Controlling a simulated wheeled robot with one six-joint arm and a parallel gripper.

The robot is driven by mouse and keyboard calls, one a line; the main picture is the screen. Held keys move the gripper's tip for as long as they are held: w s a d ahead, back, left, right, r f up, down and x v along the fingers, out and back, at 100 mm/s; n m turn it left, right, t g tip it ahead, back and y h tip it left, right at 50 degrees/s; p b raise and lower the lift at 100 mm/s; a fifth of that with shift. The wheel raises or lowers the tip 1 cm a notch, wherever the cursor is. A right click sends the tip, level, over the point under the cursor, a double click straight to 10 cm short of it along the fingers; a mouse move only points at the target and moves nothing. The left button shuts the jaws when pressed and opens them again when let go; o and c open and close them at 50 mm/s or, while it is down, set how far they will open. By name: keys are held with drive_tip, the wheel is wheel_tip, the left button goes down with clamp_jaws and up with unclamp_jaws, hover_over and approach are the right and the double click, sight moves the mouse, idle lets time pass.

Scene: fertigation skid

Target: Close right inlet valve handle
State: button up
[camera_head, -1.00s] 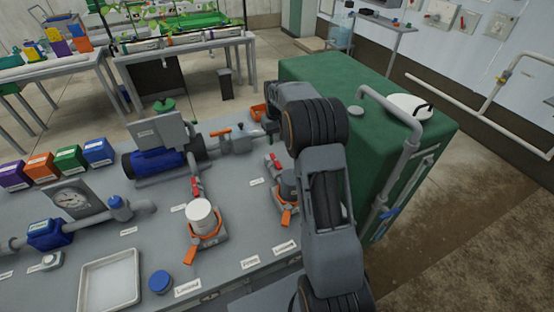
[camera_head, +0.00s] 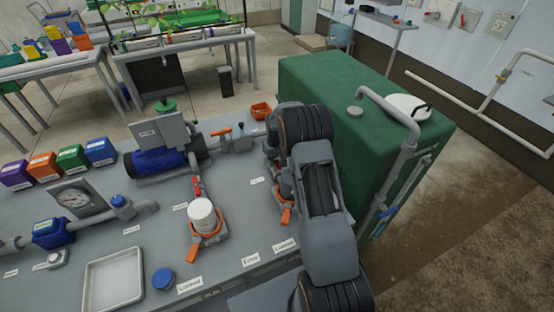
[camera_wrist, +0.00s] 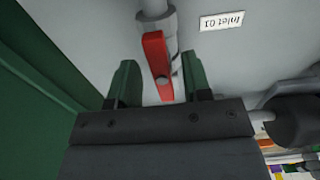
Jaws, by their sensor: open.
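The right inlet valve's red handle (camera_wrist: 157,62) shows in the wrist view, roughly in line with its grey pipe (camera_wrist: 158,20). I cannot tell how far above or around the handle the fingertips are. In the head view my arm hides this handle and the gripper. The left inlet valve's red handle (camera_head: 197,186) stands behind a white-capped orange-clamped fitting (camera_head: 202,216).
A large green tank (camera_head: 340,85) stands close to the right of the arm, and its green wall (camera_wrist: 40,70) fills the wrist view's left side.

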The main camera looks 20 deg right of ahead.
drive_tip(key=shift+c, duration=0.3)
clamp_jaws()
drive_tip(key=m+b, duration=0.2)
drive_tip(key=m, duration=0.1)
drive_tip(key=shift+a+f, duration=0.1)
drive_tip(key=shift+a, duration=0.05)
drive_tip(key=m+b, duration=0.1)
drive_tip(key=m, duration=0.1)
drive_tip(key=m+b, duration=0.1)
drive_tip(key=m, duration=0.2)
drive_tip(key=shift+w+a+m+b, duration=0.2)
drive_tip(key=shift+a+m+b, duration=0.1)
drive_tip(key=shift+b, duration=0.1)
drive_tip(key=m, duration=0.2)
drive_tip(key=m+b, duration=0.1)
drive_tip(key=m, duration=0.2)
drive_tip(key=shift+w+a, duration=0.1)
drive_tip(key=shift+w, duration=0.1)
drive_tip(key=shift+w+m+b, duration=0.2)
drive_tip(key=shift+m+b, duration=0.25)
drive_tip(key=shift+m, duration=1.85)
drive_tip(key=shift+r, duration=0.2)
